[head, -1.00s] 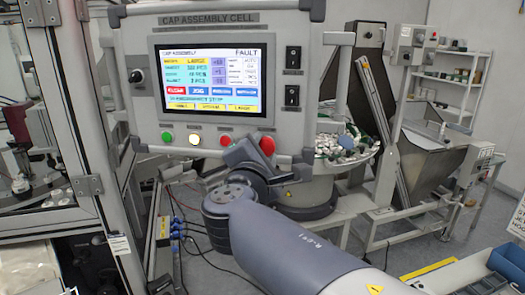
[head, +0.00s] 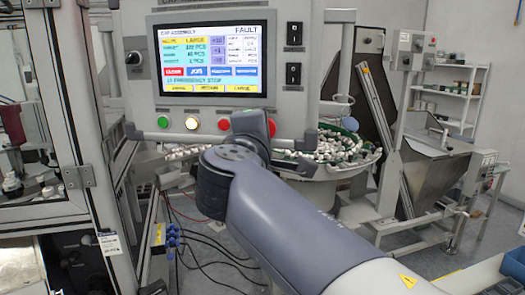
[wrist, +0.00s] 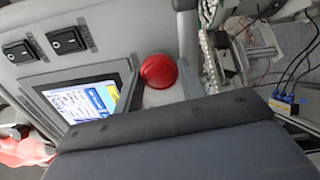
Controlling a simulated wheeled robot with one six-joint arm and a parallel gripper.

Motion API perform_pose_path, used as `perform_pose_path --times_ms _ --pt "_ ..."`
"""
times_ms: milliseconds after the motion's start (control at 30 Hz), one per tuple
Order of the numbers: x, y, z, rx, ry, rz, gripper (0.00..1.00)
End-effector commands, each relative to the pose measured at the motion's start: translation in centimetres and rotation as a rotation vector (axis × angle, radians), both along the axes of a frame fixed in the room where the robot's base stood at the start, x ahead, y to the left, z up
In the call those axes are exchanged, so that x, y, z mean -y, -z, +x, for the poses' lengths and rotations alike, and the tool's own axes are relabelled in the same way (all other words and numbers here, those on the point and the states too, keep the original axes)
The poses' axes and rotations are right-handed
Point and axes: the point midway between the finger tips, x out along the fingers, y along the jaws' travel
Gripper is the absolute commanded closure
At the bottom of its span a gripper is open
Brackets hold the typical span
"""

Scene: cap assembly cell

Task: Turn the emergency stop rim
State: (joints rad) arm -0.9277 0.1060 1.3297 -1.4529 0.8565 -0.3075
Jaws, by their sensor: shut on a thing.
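The emergency stop, a round red button (head: 271,127), is at the lower right of the grey control panel. In the head view my gripper (head: 264,130) covers part of it. In the wrist view the red head (wrist: 159,70) sits between the two dark fingers of my gripper (wrist: 158,84), which are shut on its rim. The wrist housing hides the lower part of that view. The panel screen (head: 211,58) reads FAULT, with an emergency stop line near its bottom.
Black switches (head: 293,75) are above right. A bowl of caps (head: 345,150) stands behind my arm. Cables (head: 215,250) lie on the floor.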

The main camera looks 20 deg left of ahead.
Motion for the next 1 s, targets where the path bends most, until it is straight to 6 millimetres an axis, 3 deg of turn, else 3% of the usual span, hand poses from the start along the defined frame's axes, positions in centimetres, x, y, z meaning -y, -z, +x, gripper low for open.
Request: perform_pose_path --times_ms 400,967,1000 --pt "-0.01 0.12 0.08 -0.015 0.000 0.205 0.85" --pt "0.01 -0.12 0.09 -0.018 0.001 0.237 0.85" --pt "0.01 -0.12 0.09 -0.018 0.001 0.237 0.59"
